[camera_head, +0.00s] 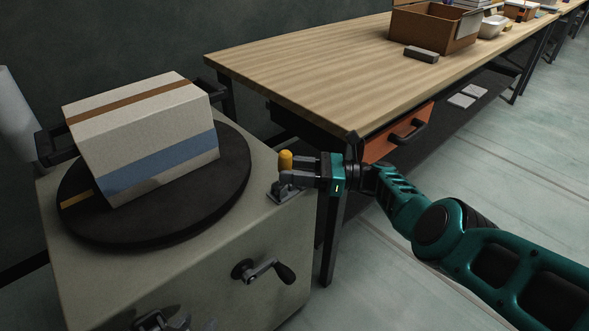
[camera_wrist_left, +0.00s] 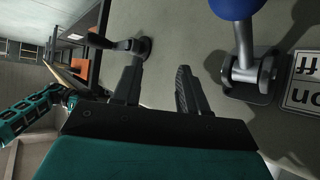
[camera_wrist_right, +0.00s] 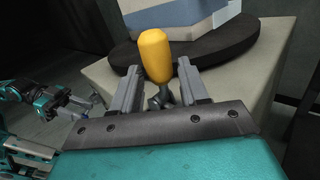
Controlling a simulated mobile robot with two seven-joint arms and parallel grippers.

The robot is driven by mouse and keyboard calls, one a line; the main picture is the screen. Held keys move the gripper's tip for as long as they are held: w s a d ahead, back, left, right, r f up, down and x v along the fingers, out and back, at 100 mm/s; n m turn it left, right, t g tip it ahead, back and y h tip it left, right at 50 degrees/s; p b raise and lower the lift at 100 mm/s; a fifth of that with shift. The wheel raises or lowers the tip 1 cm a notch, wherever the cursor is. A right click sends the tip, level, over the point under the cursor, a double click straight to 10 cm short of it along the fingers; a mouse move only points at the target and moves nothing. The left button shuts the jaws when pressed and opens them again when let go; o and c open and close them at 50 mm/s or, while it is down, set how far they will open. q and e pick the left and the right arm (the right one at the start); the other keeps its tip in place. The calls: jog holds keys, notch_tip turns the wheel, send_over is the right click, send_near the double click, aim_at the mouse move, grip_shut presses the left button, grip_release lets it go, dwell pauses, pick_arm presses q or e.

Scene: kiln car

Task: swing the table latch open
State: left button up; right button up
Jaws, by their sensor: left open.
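The table latch has an upright yellow knob (camera_head: 286,160) on a grey metal bracket (camera_head: 283,193), at the right edge of the cabinet top beside the turntable. My right gripper (camera_head: 298,171) reaches it from the right. In the right wrist view, the yellow knob (camera_wrist_right: 156,55) stands between the two spread fingers of the right gripper (camera_wrist_right: 158,70), with gaps around its stem; contact cannot be told. My left gripper (camera_wrist_left: 160,75) is open and empty in the left wrist view, in front of the cabinet face, beside a lever with a blue knob (camera_wrist_left: 236,8).
A black turntable (camera_head: 235,185) carries a cardboard box (camera_head: 140,130) with brown and blue stripes. A crank handle (camera_head: 262,270) sticks out of the cabinet front. A wooden workbench (camera_head: 310,75) with an orange drawer (camera_head: 385,145) stands behind my right arm.

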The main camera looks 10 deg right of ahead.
jog(key=shift+o, duration=0.9)
jog(key=shift+d, duration=0.1)
jog(key=s+d, duration=0.2)
jog(key=d, duration=1)
jog(key=shift+d+f+b, duration=0.3)
jog(key=shift+f+b, duration=0.1)
jog(key=shift+f, duration=0.05)
